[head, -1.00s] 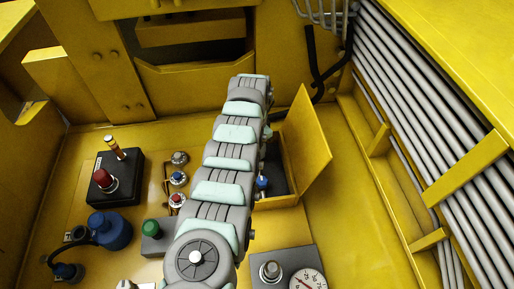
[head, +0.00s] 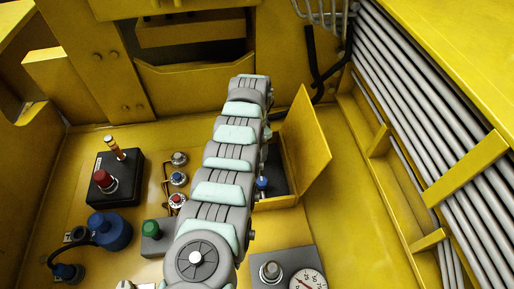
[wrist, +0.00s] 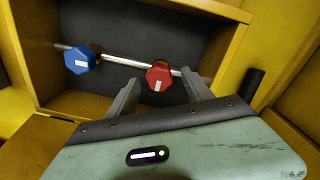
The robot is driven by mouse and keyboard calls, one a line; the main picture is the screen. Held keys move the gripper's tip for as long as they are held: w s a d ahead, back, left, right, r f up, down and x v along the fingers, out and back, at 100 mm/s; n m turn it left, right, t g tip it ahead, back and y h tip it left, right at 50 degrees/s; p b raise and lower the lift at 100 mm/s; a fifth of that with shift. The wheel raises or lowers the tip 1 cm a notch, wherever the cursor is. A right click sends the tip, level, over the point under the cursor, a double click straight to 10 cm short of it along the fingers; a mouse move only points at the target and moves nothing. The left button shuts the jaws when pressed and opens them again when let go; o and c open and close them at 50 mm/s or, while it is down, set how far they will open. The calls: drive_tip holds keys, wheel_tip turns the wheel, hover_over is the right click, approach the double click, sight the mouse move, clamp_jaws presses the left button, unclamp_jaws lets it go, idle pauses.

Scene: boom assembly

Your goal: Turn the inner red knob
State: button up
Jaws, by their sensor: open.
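The red knob (wrist: 159,75) sits on a metal rod inside a dark-floored yellow box in the wrist view. It has a white mark on its face. My gripper (wrist: 161,88) is open, with one finger on each side of the red knob and a visible gap to each. I cannot tell how deep the fingertips reach around it. A blue knob (wrist: 80,60) sits on the same rod to the left, and it also shows in the head view (head: 262,183). In the head view my arm hides the red knob and my gripper.
The box's yellow lid (head: 305,145) stands open on the right. A black control box (head: 118,178) with another red knob (head: 103,180), small dials (head: 178,179) and a gauge (head: 307,280) are on the yellow deck. Grey pipes (head: 430,130) run along the right.

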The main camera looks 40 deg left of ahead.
wheel_tip(320, 180, up, 11)
drive_tip(key=shift+a, duration=0.2)
idle(0.3)
drive_tip(key=shift+f, duration=0.1)
idle(0.4)
